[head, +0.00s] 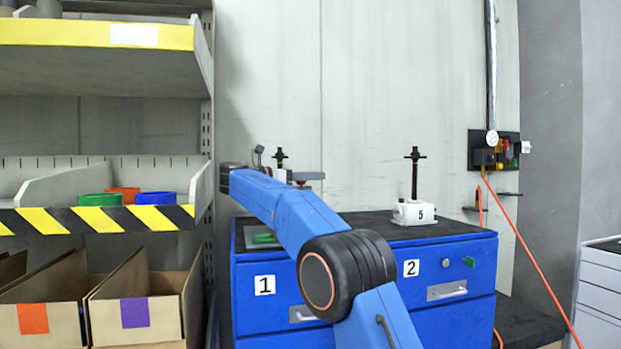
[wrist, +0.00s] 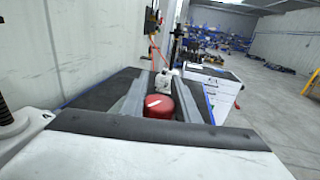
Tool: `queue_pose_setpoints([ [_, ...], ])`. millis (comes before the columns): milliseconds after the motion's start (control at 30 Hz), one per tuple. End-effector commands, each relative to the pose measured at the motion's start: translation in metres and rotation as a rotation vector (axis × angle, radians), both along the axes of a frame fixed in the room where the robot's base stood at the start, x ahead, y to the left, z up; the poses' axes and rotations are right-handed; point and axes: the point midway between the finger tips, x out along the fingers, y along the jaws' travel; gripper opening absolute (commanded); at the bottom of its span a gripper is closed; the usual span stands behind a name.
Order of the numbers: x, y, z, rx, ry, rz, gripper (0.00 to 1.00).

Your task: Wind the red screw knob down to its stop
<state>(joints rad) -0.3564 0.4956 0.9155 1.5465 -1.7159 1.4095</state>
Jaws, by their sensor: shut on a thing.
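The red screw knob (wrist: 159,106) shows in the wrist view, a short red cylinder with a white mark on its top. My gripper (wrist: 160,98) has one grey finger on each side of the knob and is shut on it. The lower part of the knob and its screw are hidden behind the gripper body.
A white jack marked 5 (head: 414,212) with a tall black screw stands on the blue cabinet (head: 458,262). Another black screw (head: 280,160) stands behind my arm. Shelves with bins and boxes (head: 140,310) are at left; an orange hose (head: 535,265) hangs at right.

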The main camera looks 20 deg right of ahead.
Motion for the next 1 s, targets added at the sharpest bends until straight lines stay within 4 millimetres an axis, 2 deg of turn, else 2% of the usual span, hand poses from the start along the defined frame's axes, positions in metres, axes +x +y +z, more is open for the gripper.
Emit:
queue_pose_setpoints([
  [433, -0.008, -0.001, 0.001, -0.003, -0.004, -0.238, 0.06],
  [1000, -0.012, 0.0, 0.0, 0.001, -0.001, -0.31, 0.06],
])
